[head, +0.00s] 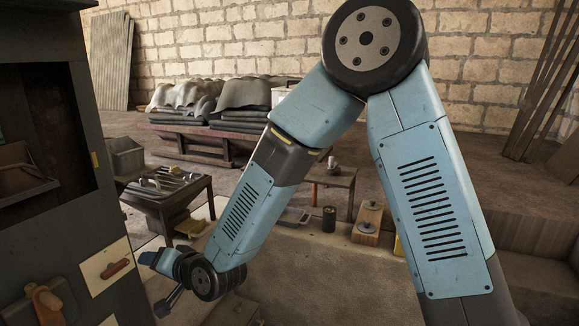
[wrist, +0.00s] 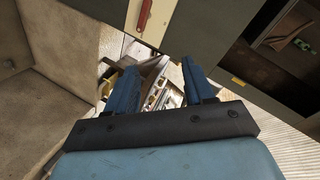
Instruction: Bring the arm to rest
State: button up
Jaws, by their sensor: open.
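My arm (head: 435,190) rises from the lower right, bends at a high elbow and comes down to the lower left. My gripper (head: 150,259) is at its end, beside the dark cabinet and small in the head view. In the wrist view my gripper (wrist: 162,80) has its two blue fingers spread apart, with nothing held between them. Past the fingers, a cluttered area shows, too small to make out. Whether the fingers touch anything is hard to tell in the head view; none shows in the wrist view.
A dark cabinet (head: 88,215) with an open recess stands close on the left. Its white panel (head: 107,266) has a red handle (wrist: 145,14). A small table with tools (head: 165,190) stands behind my gripper. A dark can (head: 329,219) and wooden block (head: 367,222) stand farther right.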

jog(key=w+d+r+t+h, duration=0.1)
jog(key=w+d+r+h, duration=0.25)
jog(key=d, duration=0.75)
jog(key=w+d+r+h, duration=0.2)
jog(key=d+r, duration=0.3)
jog(key=d, duration=0.5)
jog(key=w+d+r+t+h, duration=0.1)
jog(key=w+d+r+h, duration=0.2)
jog(key=d, duration=0.8)
jog(key=s+d+r+g+h, duration=0.1)
jog(key=s+d+r+h, duration=0.1)
jog(key=s+d, duration=0.7)
jog(key=s+d+r+m+g+h, duration=0.1)
jog(key=s+d+r, duration=0.4)
jog(key=s+d, duration=0.5)
jog(key=d+h, duration=0.1)
jog(key=d, duration=0.3)
jog(key=shift+s+g, duration=0.2)
jog(key=shift+g, duration=0.2)
jog(key=shift+c, duration=0.8)
jog(key=shift+a, duration=0.1)
jog(key=shift+c, duration=0.2)
